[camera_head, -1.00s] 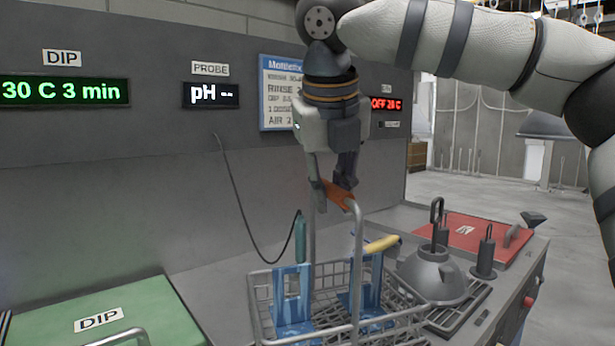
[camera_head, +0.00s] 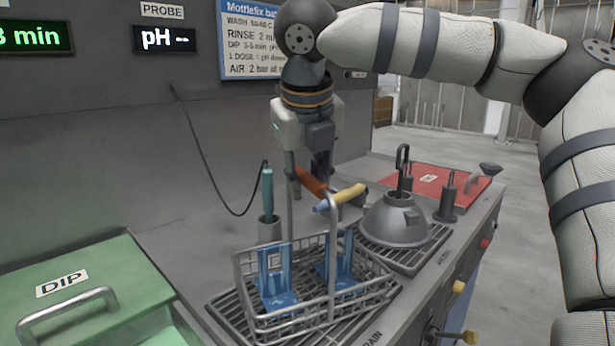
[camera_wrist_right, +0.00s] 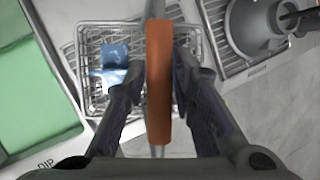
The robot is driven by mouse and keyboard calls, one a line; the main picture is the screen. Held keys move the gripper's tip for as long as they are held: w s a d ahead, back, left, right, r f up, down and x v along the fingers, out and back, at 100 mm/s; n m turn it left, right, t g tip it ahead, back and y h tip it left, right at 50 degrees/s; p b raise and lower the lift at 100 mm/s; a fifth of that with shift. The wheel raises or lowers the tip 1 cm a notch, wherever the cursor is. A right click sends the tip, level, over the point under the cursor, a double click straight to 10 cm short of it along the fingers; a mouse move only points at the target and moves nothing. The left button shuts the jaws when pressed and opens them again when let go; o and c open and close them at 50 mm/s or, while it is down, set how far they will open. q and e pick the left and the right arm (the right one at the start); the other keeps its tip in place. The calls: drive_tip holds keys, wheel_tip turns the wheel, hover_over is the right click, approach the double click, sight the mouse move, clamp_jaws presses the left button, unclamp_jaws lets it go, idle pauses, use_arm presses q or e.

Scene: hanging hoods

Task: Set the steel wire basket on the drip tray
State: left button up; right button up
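The steel wire basket (camera_head: 330,318) stands upright over the drip tray (camera_head: 222,308), a slatted grate beside the DRAIN label, and appears to rest on it. Two blue pieces (camera_head: 275,280) sit inside the basket. Its bail has an orange grip (camera_head: 312,181). My right gripper (camera_head: 308,172) points down with a finger on each side of this grip. My left gripper is out of view.
A green DIP lid (camera_head: 75,290) with a metal handle lies at left. A teal probe (camera_head: 267,190) stands in a cup behind the basket. A grey hood (camera_head: 396,220) sits on another grate at right, near a yellow-handled thing (camera_head: 349,193) and a red panel (camera_head: 425,181).

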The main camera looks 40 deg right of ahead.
drive_tip(key=shift+o, duration=0.2)
